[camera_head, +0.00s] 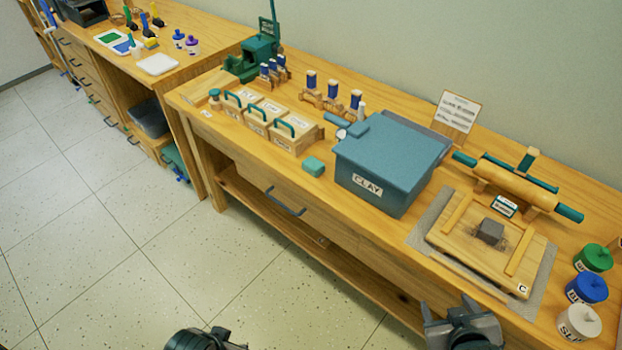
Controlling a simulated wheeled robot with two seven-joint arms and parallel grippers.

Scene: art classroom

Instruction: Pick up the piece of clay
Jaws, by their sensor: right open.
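The piece of clay (490,231) is a small dark grey block. It sits on a wooden board (455,238) between two light wooden strips, on the right part of the bench. My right gripper (455,312) is at the bottom of the head view, by the bench's front edge, below and left of the clay. It is open and apart from the clay. My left gripper (200,338) shows only in part at the bottom edge, over the floor. Its fingers cannot be made out.
A blue-grey bin labelled CLAY (375,170) stands left of the board. A rolling pin (520,185) lies behind the board. Lidded jars (586,288) stand to its right. The floor (160,260) before the bench is clear.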

